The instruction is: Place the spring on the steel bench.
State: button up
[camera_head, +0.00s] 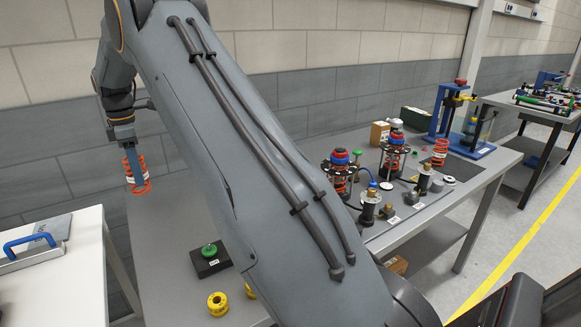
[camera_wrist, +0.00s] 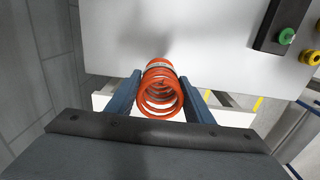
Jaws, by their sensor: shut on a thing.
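My gripper (camera_head: 130,158) is shut on an orange-red coil spring (camera_head: 139,181) at the left of the head view. In the wrist view the spring (camera_wrist: 161,92) sits between the two blue fingers, its coils end-on to the camera. The grey bench (camera_head: 165,235) runs from the left middle to the right behind my arm. In the wrist view a pale bench top (camera_wrist: 150,35) lies beyond the spring, with its edge near the fingers. The spring appears held above the surface; its exact height cannot be told.
A black block with a green knob (camera_head: 209,251) and yellow rings (camera_head: 217,303) stand on the bench. Spring fixtures (camera_head: 340,172), another orange spring (camera_head: 440,151) and a blue press (camera_head: 455,120) crowd its right part. A white table with a blue-handled plate (camera_head: 35,240) is at lower left.

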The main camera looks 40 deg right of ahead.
jog(key=shift+f+p, duration=1.85)
jog(key=shift+f, duration=3.1)
jog(key=shift+f, duration=0.1)
jog(key=o, duration=1.4)
